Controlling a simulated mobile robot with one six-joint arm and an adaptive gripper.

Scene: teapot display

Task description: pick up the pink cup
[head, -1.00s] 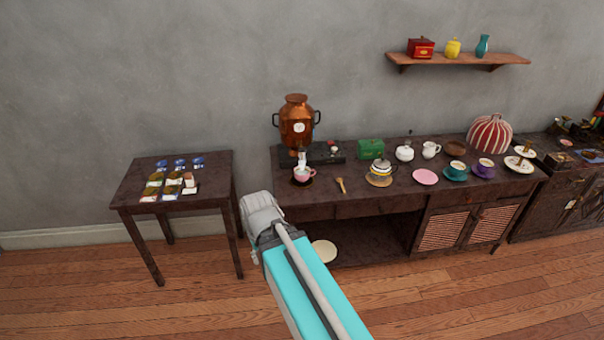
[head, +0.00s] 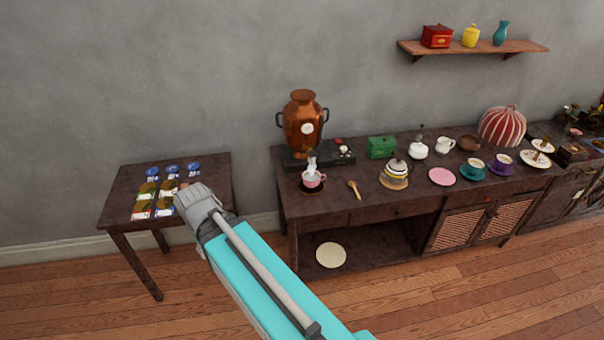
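The pink cup (head: 312,181) stands upright on a dark round coaster (head: 312,191) near the left end of the long dark counter, just in front of the copper urn. A white spout-like shape shows just above the cup. My gripper (head: 190,197) is to the left of the cup, over the right part of the small side table in the picture. The gripper's fingers are seen from behind, so I cannot make out whether they are open or shut. No cup is seen in it.
The copper urn (head: 303,127) stands behind the cup. A wooden spoon (head: 354,189) and striped teapot (head: 396,172) are to its right, then a pink saucer (head: 441,176). The small table (head: 121,212) holds several packets. A shelf (head: 478,51) hangs above the counter.

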